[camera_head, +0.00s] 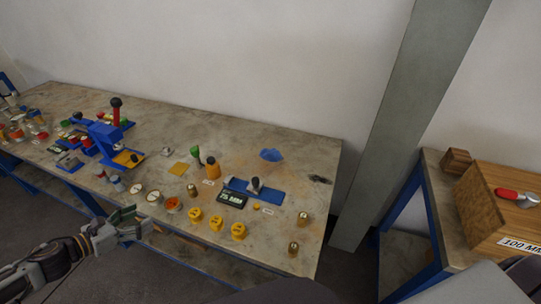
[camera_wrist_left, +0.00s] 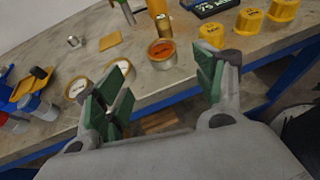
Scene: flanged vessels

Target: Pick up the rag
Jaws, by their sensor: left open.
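A small blue piece that looks like the rag (camera_head: 271,154) lies crumpled or folded near the back right of the long workbench (camera_head: 240,140). It does not show in the left wrist view. My left gripper (camera_head: 138,222) is at the front edge of the bench, well to the left of the rag and nearer to me. In the left wrist view its green-padded fingers (camera_wrist_left: 160,90) are spread apart with nothing between them. My right gripper is not in view.
A blue press (camera_head: 106,139) stands at the left. Bare bench surrounds the rag. A wooden box (camera_head: 500,205) stands at the right.

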